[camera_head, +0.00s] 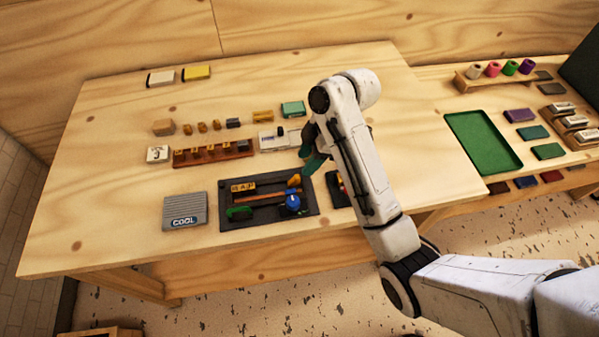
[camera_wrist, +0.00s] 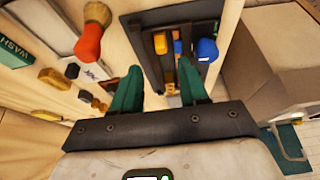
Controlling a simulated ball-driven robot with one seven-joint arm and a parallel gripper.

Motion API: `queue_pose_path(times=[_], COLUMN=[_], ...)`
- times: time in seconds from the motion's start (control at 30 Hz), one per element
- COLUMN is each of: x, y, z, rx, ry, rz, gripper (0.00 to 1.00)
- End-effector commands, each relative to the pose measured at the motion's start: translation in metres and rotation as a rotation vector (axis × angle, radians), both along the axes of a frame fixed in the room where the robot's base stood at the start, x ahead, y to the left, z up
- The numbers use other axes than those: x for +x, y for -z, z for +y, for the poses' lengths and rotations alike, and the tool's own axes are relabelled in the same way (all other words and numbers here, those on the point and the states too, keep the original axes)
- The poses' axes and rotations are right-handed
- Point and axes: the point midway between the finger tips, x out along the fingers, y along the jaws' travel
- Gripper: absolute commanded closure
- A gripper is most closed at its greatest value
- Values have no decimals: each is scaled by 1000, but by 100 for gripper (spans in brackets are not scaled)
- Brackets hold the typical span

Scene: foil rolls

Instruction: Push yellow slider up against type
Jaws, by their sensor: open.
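The yellow slider (camera_head: 294,181) sits at the right end of a dark tray (camera_head: 227,224) on the table. It appears as a yellow block in the wrist view (camera_wrist: 160,43). The yellow lettered type (camera_head: 243,186) stands in a row at the tray's left; a gap separates it from the slider. A brown-orange bar (camera_head: 262,195) runs along the tray. My gripper (camera_head: 312,165) has green fingers and is above the table near the tray's upper right corner, apart from the slider. In the wrist view its fingers (camera_wrist: 161,68) are spread with nothing held between them.
A blue knob (camera_head: 292,203) and a green piece (camera_head: 238,212) are in the tray. A grey COOL block (camera_head: 185,211) lies left of it. A brown rack (camera_head: 213,153) stands behind it. A red-orange handle (camera_wrist: 90,40) shows at the wrist view's upper left.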

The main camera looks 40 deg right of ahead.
Motion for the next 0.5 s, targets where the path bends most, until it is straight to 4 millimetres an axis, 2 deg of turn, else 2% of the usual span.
queue_pose_path(times=[0.17,0.3,0.5], x=[0,3,9], y=[10,32,52], z=[5,11,19], rx=[0,0,1], ry=[-4,-2,0], rz=[7,10,7], gripper=[56,56,56])
